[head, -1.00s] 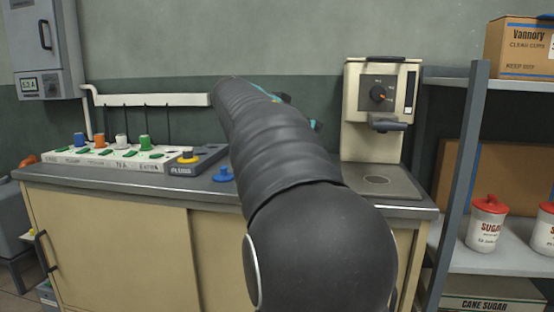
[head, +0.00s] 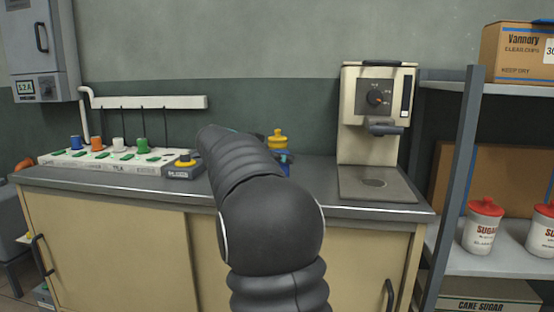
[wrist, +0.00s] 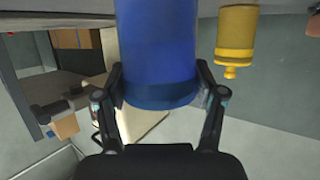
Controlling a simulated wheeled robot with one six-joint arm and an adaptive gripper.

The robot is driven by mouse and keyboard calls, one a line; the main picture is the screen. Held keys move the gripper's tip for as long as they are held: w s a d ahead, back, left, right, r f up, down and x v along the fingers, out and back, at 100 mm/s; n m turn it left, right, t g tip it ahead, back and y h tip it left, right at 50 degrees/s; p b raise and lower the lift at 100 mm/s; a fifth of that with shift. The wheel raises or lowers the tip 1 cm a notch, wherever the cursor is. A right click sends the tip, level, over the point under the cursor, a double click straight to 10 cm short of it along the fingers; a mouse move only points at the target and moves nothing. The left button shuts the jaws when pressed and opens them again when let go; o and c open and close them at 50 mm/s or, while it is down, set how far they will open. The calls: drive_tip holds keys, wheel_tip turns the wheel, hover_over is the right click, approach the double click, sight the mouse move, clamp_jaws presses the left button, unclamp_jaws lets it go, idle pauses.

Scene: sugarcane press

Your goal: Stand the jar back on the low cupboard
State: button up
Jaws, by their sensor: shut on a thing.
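A large blue jar (wrist: 157,45) with a darker blue band at one end fills the upper middle of the wrist view, which is upside down. My gripper (wrist: 160,72) is shut on it, one finger on each side. The jar's far end is cut off by the frame edge. In the head view my arm hides most of my gripper, and only a small blue patch of the jar (head: 286,167) shows beside it. The low cupboard (head: 115,240) has a grey top and beige doors. I cannot tell whether the jar touches the top.
A yellow jar with a knobbed lid (head: 278,138) stands close to the blue jar; it also shows in the wrist view (wrist: 237,35). A beige machine (head: 376,110) stands at the right, a control strip (head: 110,160) at the left. A shelf with sugar jars (head: 483,228) is further right.

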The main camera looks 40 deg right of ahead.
drive_tip(key=shift+f, duration=0.15)
drive_tip(key=shift+f+b, duration=0.2)
drive_tip(key=shift+b, duration=0.1)
drive_tip(key=o, duration=1.6)
drive_tip(key=shift+r, duration=0.15)
drive_tip(key=shift+r+p, duration=0.15)
drive_tip(key=shift+p, duration=0.3)
drive_tip(key=b+v, duration=0.1)
drive_tip(key=v, duration=1.1)
drive_tip(key=s+a+f+n+t+y, duration=0.4)
drive_tip(key=s+a+f+n+y, duration=1)
drive_tip(key=s+a+f, duration=1.2)
drive_tip(key=s+n, duration=0.2)
drive_tip(key=shift+s+n, duration=0.3)
drive_tip(key=shift+n, duration=0.1)
